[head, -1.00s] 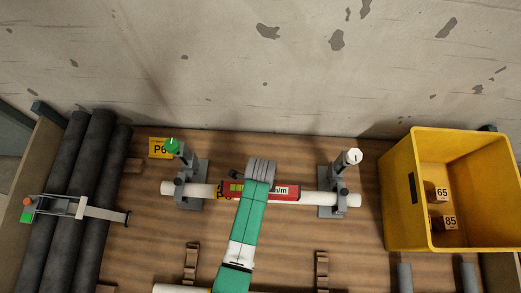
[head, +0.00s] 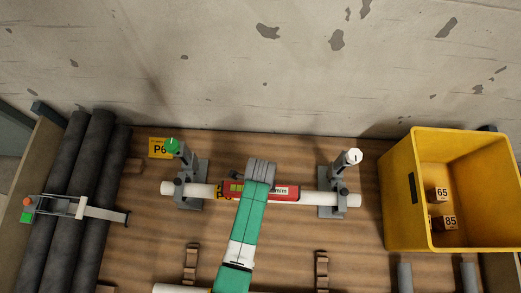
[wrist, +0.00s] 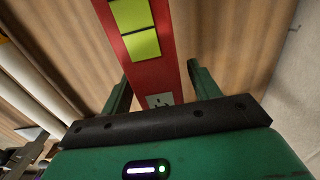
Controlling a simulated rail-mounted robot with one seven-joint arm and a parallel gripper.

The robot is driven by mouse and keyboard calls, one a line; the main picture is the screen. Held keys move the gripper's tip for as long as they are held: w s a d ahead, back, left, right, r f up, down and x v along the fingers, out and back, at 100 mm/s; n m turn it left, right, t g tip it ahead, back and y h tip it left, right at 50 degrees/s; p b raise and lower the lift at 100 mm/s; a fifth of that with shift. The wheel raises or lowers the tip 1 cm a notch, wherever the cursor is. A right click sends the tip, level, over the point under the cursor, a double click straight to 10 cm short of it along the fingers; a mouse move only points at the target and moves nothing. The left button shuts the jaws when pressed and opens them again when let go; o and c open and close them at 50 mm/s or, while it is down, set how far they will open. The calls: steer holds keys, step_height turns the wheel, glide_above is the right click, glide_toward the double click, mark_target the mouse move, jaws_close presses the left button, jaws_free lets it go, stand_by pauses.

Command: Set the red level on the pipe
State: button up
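The red level (head: 262,191) lies lengthwise along the white pipe (head: 318,199) in the head view and appears to rest on it. My gripper (head: 260,172) is over the middle of the level and hides part of it. In the wrist view the level (wrist: 165,60), with yellow-green vials, runs between my two green fingers (wrist: 160,78). A narrow gap shows between the level and the right finger; the left finger is close beside its edge. The fingers look open around it. The pipe under the level is hidden in the wrist view.
Two grey clamp stands, left (head: 190,182) and right (head: 331,190), hold the pipe. A yellow bin (head: 397,205) with numbered blocks stands at right. Dark pipes (head: 75,190) and a clamp-like tool (head: 80,207) lie at left. The concrete wall is behind.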

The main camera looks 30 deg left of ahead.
step_height(320, 180, up, 8)
steer(key=shift+f+p, duration=0.1)
steer(key=shift+p, duration=1.1)
